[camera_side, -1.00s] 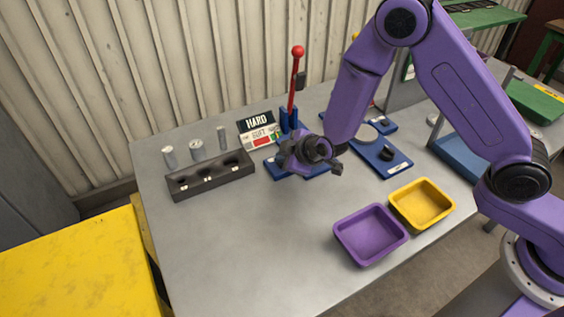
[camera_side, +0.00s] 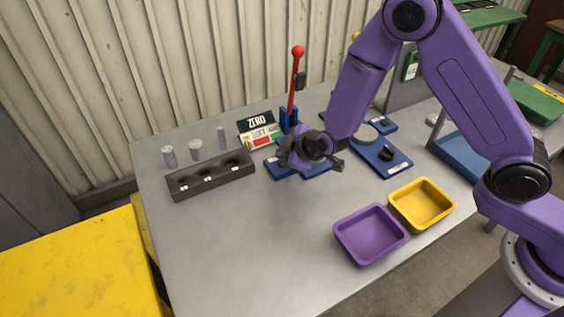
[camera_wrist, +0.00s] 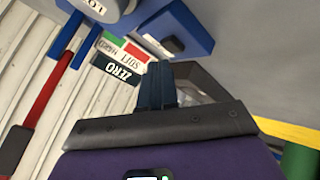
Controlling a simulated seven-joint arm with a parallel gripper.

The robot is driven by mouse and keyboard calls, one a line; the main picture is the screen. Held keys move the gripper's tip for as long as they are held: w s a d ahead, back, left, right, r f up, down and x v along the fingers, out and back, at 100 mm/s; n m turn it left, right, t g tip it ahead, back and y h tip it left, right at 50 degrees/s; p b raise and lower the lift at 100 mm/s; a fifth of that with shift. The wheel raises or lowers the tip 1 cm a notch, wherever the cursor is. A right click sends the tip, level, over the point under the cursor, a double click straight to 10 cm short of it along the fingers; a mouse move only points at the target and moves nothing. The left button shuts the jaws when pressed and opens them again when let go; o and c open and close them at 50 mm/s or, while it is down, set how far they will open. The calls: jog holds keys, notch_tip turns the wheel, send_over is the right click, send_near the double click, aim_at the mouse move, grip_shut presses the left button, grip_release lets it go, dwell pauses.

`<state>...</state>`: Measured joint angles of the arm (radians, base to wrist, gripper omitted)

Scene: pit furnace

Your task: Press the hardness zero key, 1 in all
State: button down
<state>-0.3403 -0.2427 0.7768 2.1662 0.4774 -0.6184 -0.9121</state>
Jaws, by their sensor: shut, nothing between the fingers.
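A small sign panel (camera_side: 258,122) behind my gripper reads ZERO in white on black. It also shows upside down in the wrist view (camera_wrist: 117,68). Below it are a white SOFT strip and red and green patches. My gripper (camera_side: 288,158) is low over the blue tester base (camera_side: 275,171) and hides part of it. In the wrist view my gripper's dark fingers (camera_wrist: 157,72) are together with nothing between them. A black key (camera_wrist: 172,44) on a blue block shows beyond the fingertips. I cannot tell whether the fingertips touch anything.
A red-knobbed lever (camera_side: 293,83) stands upright behind my gripper. A purple tray (camera_side: 345,250) and a yellow tray (camera_side: 449,207) are in front. The front-left table is clear.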

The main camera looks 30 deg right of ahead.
jog(key=shift+r, duration=0.1)
jog(key=shift+r, duration=2.45)
